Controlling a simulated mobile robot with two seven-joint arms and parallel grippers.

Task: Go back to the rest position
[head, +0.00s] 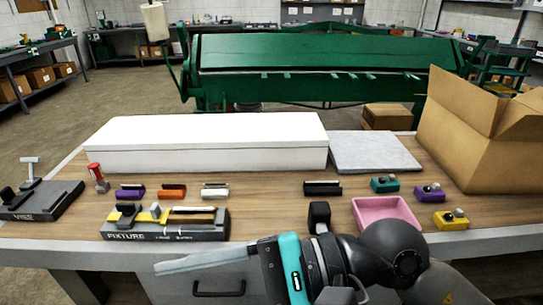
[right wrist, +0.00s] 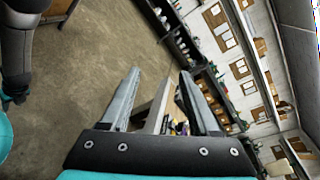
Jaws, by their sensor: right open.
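My right gripper (head: 158,266) reaches in low across the front of the workbench (head: 275,205) in the head view, pointing left. It is in front of the bench's near edge, below the fixture (head: 150,236). In the right wrist view its two fingers (right wrist: 160,78) stand apart with nothing held between them. Beyond them are the floor and far shelving. My left gripper is not in the head view. A dark link with teal parts at the left of the right wrist view looks like part of my own body.
The bench holds a vise (head: 40,203), small coloured parts such as an orange one (head: 172,191), a pink tray (head: 386,214), a white box (head: 205,143), a grey slab (head: 375,151) and an open cardboard box (head: 475,140). A green machine (head: 320,60) stands behind.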

